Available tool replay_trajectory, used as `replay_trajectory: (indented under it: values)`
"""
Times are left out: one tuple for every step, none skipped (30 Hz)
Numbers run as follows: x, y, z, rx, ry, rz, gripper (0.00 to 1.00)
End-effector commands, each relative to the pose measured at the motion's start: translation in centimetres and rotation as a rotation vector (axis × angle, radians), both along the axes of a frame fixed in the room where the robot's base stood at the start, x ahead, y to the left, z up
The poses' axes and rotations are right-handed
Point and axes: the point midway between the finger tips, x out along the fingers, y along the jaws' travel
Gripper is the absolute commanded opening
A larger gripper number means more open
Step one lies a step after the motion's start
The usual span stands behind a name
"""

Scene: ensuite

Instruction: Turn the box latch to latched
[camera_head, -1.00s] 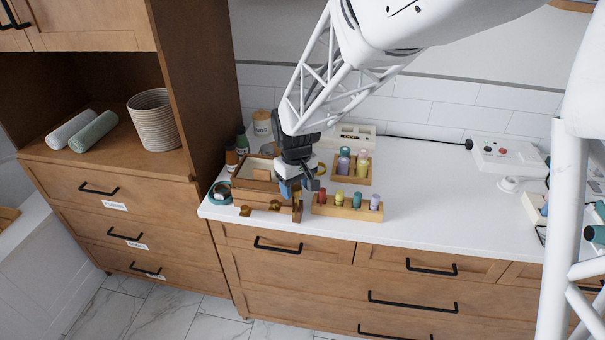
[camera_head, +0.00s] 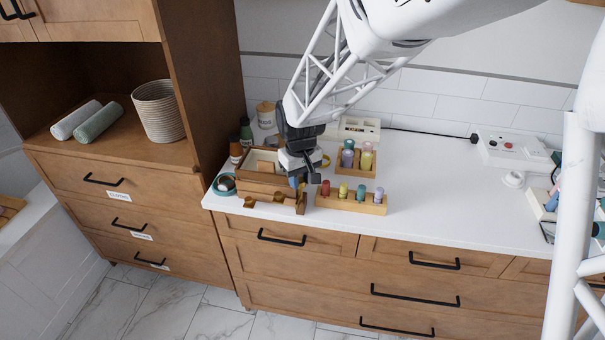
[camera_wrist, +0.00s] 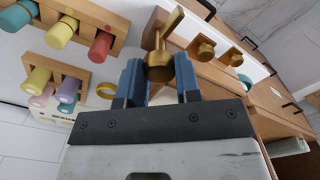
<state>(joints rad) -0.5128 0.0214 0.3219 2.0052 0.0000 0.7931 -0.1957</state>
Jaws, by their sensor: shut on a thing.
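The wooden box (camera_head: 243,178) stands near the counter's left end, with brass pieces along its front. My gripper (camera_head: 306,183) is at the box's right front corner, pointing down, and hides most of the latch in the head view. In the wrist view, the brass latch (camera_wrist: 159,66) sits between my gripper's blue fingers (camera_wrist: 160,78), which are shut on it. Its narrow arm points up in that picture, away from the round hub. I cannot tell from these frames whether it is latched.
A rack of coloured pegs (camera_head: 350,202) stands close to the right of my gripper, with a second rack (camera_head: 355,171) behind. A teal round item (camera_head: 224,185) and bottles (camera_head: 246,133) are beside the box. Counter to the right (camera_head: 440,205) is clear.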

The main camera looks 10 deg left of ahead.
Motion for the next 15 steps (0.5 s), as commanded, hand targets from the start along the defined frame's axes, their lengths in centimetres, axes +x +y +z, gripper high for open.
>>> replay_trajectory:
  values:
    - [0.00, -0.01, 0.07, 0.001, -0.001, -0.023, 0.07]
    - [0.00, -0.01, 0.07, 0.001, -0.001, -0.039, 0.07]
    - [-0.01, -0.02, 0.06, 0.001, -0.001, -0.063, 0.07]
    - [-0.01, -0.02, 0.05, 0.000, 0.000, -0.082, 0.07]
    - [-0.01, -0.02, 0.05, 0.000, 0.000, -0.101, 0.07]
    - [-0.01, -0.01, 0.05, 0.000, 0.000, -0.128, 0.07]
    - [0.01, -0.01, 0.05, 0.000, 0.000, -0.150, 0.07]
    - [0.01, 0.00, 0.06, 0.001, -0.001, -0.171, 0.07]
    - [0.02, 0.01, 0.07, 0.001, -0.001, -0.199, 0.07]
    - [0.03, 0.01, 0.08, 0.001, -0.001, -0.221, 0.07]
    - [0.03, 0.01, 0.08, 0.001, -0.001, -0.242, 0.07]
    - [0.03, 0.01, 0.07, 0.001, -0.001, -0.269, 0.07]
    - [0.03, 0.01, 0.06, 0.001, -0.001, -0.289, 0.07]
    - [0.02, 0.01, 0.05, 0.000, 0.000, -0.309, 0.07]
    - [0.01, 0.00, 0.04, 0.000, 0.000, -0.332, 0.07]
